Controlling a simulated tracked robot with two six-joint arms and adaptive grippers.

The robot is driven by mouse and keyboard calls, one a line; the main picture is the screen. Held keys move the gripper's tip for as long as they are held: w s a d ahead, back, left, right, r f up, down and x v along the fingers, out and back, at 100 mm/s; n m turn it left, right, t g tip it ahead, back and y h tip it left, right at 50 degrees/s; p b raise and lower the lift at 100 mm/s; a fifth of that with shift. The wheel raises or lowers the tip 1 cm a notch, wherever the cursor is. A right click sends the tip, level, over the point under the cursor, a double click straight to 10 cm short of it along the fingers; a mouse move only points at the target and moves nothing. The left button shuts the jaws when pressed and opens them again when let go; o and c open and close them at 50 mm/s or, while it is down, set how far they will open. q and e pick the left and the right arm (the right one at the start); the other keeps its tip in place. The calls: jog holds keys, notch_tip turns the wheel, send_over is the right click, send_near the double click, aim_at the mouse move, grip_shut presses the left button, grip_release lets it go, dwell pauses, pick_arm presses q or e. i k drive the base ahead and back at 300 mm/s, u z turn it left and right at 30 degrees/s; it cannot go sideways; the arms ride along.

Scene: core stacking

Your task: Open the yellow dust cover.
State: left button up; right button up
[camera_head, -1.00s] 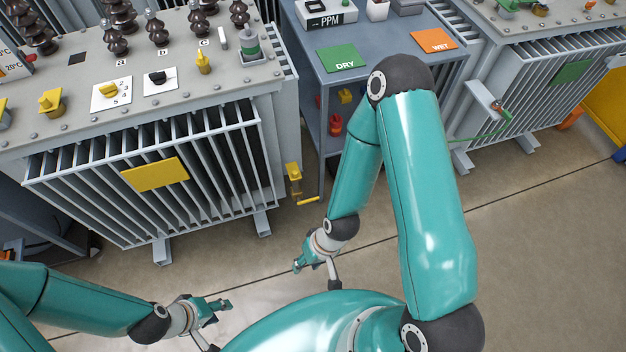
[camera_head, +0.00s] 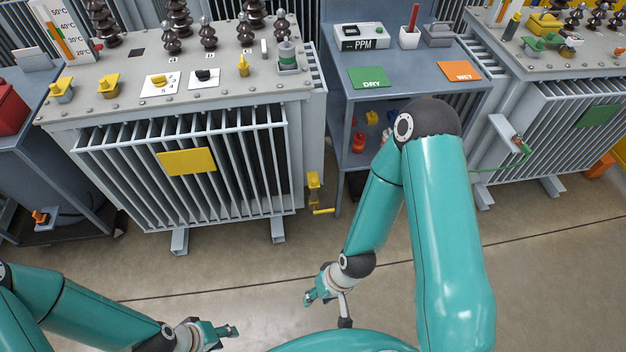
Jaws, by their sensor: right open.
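Several small yellow parts could be the dust cover, and I cannot tell which it is. One yellow cap (camera_head: 108,86) and one yellow-topped fitting (camera_head: 61,89) stand at the left of the near transformer's top (camera_head: 130,105). A yellow block (camera_head: 545,22) sits on the right transformer. My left gripper (camera_head: 228,331) is low in the picture over the floor, far from all of these; its jaw state is unclear. My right gripper (camera_head: 309,297) is open and empty over the floor, in front of the near transformer and well below its top.
Dark insulators and small knobs crowd the near transformer's top. A blue-grey cart (camera_head: 410,75) with a green DRY card (camera_head: 368,78) and an orange WET card (camera_head: 461,72) stands to its right. A yellow crank (camera_head: 315,185) juts from the transformer's side. The floor (camera_head: 240,265) in front is clear.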

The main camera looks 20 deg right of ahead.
aim_at(312, 177)
jog(key=u, duration=0.05)
jog(key=i, duration=0.9)
jog(key=z, duration=0.1)
